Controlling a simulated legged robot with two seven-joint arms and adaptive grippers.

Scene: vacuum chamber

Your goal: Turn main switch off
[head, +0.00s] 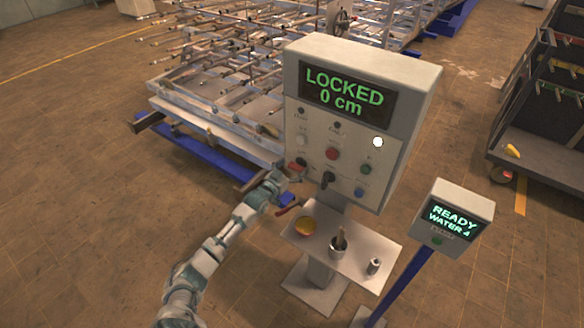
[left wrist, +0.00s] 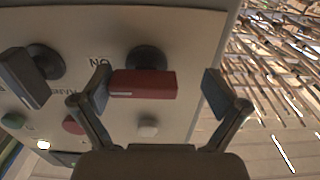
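The control panel (head: 362,68) stands upright, its display reading "LOCKED 0 cm". A red switch handle (head: 296,168) is at the panel's lower left; I take it for the main switch. In the left wrist view the red handle (left wrist: 143,84) sits on a round dark base, with an upside-down "ON" mark beside it. My left gripper (head: 282,181) is at this handle. Its fingers are open on either side of it: the picture-left finger is close to the handle's end, the other has a clear gap. Whether either touches cannot be told. My right gripper is not in view.
A black knob (head: 327,179) is right of the red handle, with several coloured buttons around. A shelf (head: 366,246) below holds a yellow-red round object, a cup and a small cylinder. A second display (head: 455,220) stands right. A rack of rods (head: 225,70) is behind.

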